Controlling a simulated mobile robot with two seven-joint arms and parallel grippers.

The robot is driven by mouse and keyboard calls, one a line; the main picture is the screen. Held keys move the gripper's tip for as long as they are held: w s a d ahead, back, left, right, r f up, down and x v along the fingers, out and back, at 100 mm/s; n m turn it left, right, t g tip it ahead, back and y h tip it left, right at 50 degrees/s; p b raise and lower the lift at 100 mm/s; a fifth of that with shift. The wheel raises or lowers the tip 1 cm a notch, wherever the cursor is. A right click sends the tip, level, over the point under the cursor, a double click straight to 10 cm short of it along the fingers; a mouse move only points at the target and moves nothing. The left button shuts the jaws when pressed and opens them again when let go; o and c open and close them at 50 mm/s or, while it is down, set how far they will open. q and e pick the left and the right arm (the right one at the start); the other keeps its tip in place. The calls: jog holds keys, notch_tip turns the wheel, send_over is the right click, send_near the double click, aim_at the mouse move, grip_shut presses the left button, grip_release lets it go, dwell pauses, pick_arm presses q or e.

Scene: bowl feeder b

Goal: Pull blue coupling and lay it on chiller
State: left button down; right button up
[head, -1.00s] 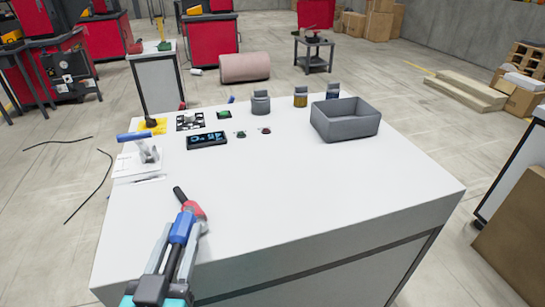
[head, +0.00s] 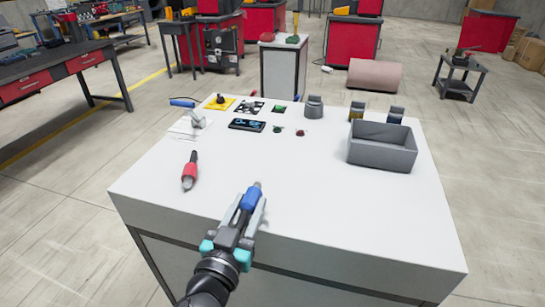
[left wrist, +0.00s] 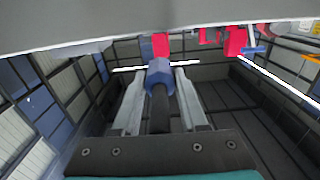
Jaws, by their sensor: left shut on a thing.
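My left gripper (head: 249,207) is shut on the blue coupling (head: 251,197), which has a dark stem. The coupling is over the near edge of the white cabinet (head: 290,190); I cannot tell whether it touches the top. The left wrist view shows the coupling (left wrist: 160,76) between the two grey fingers. A red fitting with a black end (head: 190,172) lies on the cabinet top to the left, apart from the coupling. No label shows which thing is the chiller. My right gripper is out of view.
A grey open bin (head: 382,160) stands at the right of the top. A black display (head: 247,125), a grey canister (head: 314,107) and a white valve piece (head: 196,120) are towards the back. The middle of the top is clear.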

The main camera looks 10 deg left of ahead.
pick_arm(q)
notch_tip(320, 180, up, 2)
jog(key=p, duration=0.2)
send_over(266, 191)
jog(key=s, duration=0.1)
jog(key=shift+r, duration=0.15)
jog(key=shift+w+r+p, duration=0.1)
jog(key=shift+w+p, duration=0.2)
jog(key=shift+w, duration=0.25)
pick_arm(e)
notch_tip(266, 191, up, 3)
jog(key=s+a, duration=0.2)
pick_arm(q)
notch_tip(266, 191, down, 3)
jog(key=b, duration=0.3)
jog(key=shift+f, duration=0.2)
jog(key=shift+f+b, duration=0.7)
jog(key=shift+b, duration=0.15)
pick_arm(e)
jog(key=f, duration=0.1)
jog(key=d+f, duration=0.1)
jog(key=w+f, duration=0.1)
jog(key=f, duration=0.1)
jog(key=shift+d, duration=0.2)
pick_arm(q)
jog(key=shift+c, duration=1.8)
grip_release()
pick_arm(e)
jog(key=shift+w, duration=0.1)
